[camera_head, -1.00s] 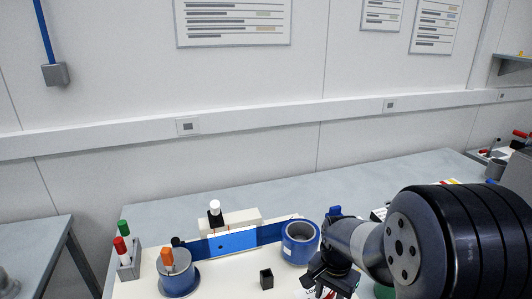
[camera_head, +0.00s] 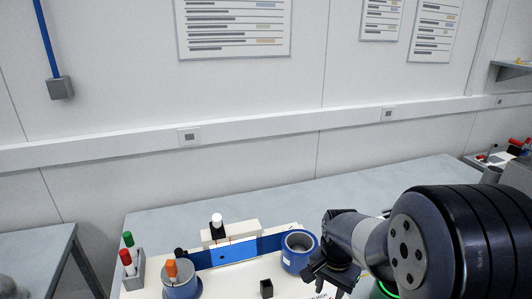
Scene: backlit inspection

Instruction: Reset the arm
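My arm comes in from the right, its thick dark joint close to the camera. My gripper (camera_head: 328,284) hangs at its end over the front right of the white board (camera_head: 215,287), pointing down. Its two dark fingers look spread apart, and I see nothing between them. It is to the right of a small black open box (camera_head: 266,288) and in front of a blue ring-shaped cup (camera_head: 298,252), apart from the box.
A blue strip (camera_head: 234,252) crosses the board, with a white-capped black bottle (camera_head: 217,227) behind it. An orange-topped item (camera_head: 171,269) stands in a blue round holder (camera_head: 182,287). Red and green markers stand in a grey holder (camera_head: 134,273). The grey table behind is mostly clear.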

